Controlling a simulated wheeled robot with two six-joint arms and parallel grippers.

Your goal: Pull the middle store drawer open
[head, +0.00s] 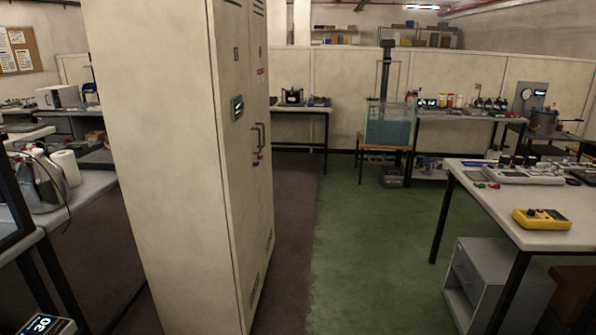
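Neither of my grippers shows in the head view. I cannot pick out the middle store drawer for certain. A low grey cabinet (497,283) stands under the right-hand table, and its front faces left with a small handle. Another dark unit under the bench at the far left is partly hidden.
A tall cream cabinet (165,150) with door handles blocks the left centre. A table (540,238) with a yellow meter (541,218) stands at right. A water tank (389,125) is at the back. The green floor (375,250) between is clear.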

